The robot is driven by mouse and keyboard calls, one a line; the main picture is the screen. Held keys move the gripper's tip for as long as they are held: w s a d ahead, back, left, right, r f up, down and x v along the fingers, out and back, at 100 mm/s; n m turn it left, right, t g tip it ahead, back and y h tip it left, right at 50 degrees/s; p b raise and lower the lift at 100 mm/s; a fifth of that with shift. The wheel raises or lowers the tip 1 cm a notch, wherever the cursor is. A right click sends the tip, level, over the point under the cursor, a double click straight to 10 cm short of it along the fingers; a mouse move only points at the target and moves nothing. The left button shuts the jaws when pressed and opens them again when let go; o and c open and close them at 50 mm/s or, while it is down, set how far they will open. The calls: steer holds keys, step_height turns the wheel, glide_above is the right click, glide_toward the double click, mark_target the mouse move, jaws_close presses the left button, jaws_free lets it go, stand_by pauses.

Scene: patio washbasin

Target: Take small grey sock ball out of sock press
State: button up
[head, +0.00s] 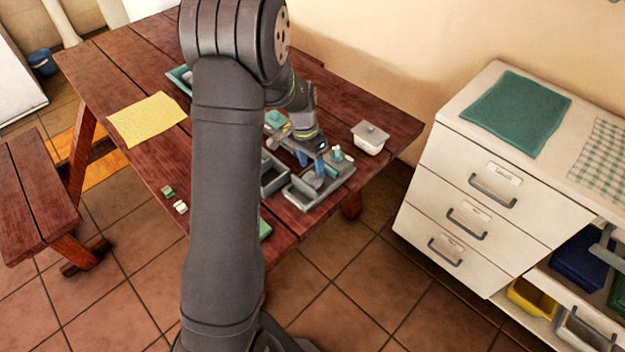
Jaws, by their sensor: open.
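My gripper (311,163) points down with its blue fingertips apart, over the grey sock press (331,193) near the table's right end. A small grey-blue rounded lump (313,180), which looks like the sock ball, sits in the press just below the fingertips. It is too small to tell whether the fingers are beside it or above it. A teal knob-like part (337,154) shows at the back of the press. My arm hides part of the table to the left.
A grey open box (272,178) stands left of the press. A lidded white container (370,138) stands behind it to the right. A yellow cloth (147,119) lies on the wooden table (100,65). A white drawer cabinet (480,150) stands at right.

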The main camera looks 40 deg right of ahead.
mark_target(312, 174)
steer(key=f, duration=0.4)
steer(key=shift+s+a+f, duration=0.2)
steer(key=shift+s, duration=0.15)
steer(key=shift+c, duration=0.4)
steer(key=c, duration=0.5)
steer(key=shift+r, duration=0.1)
steer(key=shift+c, duration=0.2)
